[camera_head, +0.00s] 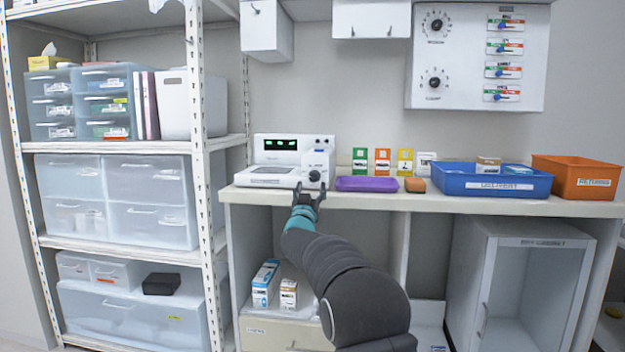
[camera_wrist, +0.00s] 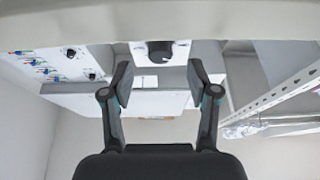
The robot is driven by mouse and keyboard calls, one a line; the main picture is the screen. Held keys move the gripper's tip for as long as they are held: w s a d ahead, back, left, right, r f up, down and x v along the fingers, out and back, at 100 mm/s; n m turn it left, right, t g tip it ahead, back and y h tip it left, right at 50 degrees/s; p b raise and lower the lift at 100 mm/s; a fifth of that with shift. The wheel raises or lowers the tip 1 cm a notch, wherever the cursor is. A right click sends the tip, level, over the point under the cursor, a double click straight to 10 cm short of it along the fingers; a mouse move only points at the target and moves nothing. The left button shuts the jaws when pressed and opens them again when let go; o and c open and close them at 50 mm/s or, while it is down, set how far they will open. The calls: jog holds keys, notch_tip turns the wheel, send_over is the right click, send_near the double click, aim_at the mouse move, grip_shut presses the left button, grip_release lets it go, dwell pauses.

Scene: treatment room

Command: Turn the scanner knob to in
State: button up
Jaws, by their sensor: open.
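The scanner (camera_head: 287,160) is a white device with a dark display showing green figures, on the counter's left end. Its black knob (camera_head: 315,176) is on the right of its front face. In the wrist view the knob (camera_wrist: 159,50) shows ahead, beyond the fingertips and between them. My gripper (camera_head: 308,190) is open and empty, just in front of and slightly below the knob at the counter's front edge. Its two fingers also show apart in the wrist view (camera_wrist: 160,82). I cannot read the knob's markings or setting.
The counter (camera_head: 460,203) also holds a purple tray (camera_head: 367,184), a blue delivery bin (camera_head: 490,181) and an orange returns bin (camera_head: 578,178). A wall panel (camera_head: 475,55) with dials and sliders hangs above. A shelf rack (camera_head: 203,160) stands at left.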

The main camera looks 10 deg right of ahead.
aim_at(313, 179)
jog(key=shift+p+x, duration=0.5)
jog(key=shift+x, duration=1.65)
grip_shut()
